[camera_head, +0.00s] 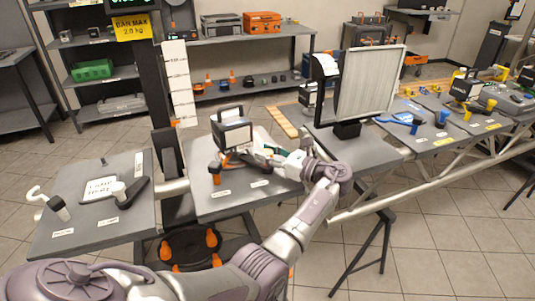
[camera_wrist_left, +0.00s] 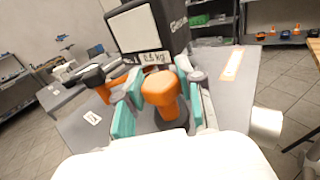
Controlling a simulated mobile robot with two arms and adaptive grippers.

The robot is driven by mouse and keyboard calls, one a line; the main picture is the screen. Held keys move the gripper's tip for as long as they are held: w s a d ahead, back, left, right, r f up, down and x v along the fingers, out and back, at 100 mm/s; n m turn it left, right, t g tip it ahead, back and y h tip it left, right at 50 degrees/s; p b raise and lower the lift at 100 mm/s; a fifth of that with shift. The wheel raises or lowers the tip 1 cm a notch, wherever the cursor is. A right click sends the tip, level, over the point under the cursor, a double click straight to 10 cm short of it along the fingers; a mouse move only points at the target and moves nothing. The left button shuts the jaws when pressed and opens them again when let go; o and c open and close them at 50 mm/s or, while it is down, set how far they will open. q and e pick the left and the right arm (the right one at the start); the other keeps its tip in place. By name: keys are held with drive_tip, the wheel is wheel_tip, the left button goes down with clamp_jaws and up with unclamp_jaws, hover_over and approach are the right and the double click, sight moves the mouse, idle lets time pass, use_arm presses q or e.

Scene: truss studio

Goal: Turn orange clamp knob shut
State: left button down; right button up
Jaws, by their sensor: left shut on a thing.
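In the left wrist view an orange knob (camera_wrist_left: 160,88) stands upright on a dark round base on a grey panel. It is between the teal fingers of my left gripper (camera_wrist_left: 160,105), which is shut on it. In the head view my left gripper (camera_head: 246,153) reaches in over the middle grey panel (camera_head: 235,205), beside a boxy dark lamp (camera_head: 233,134). The gripper and arm hide most of the knob there. A second orange part with a black handle (camera_wrist_left: 103,92) is left of the knob. My right gripper is in neither view.
A left panel (camera_head: 80,215) holds a white hook and a black lever. A large light panel (camera_head: 370,85) stands to the right. Truss tubes (camera_head: 420,185) run along the right.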

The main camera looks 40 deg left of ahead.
use_arm(q)
drive_tip(key=c, duration=0.7)
unclamp_jaws()
drive_tip(key=d, duration=1.2)
drive_tip(key=shift+w, duration=0.25)
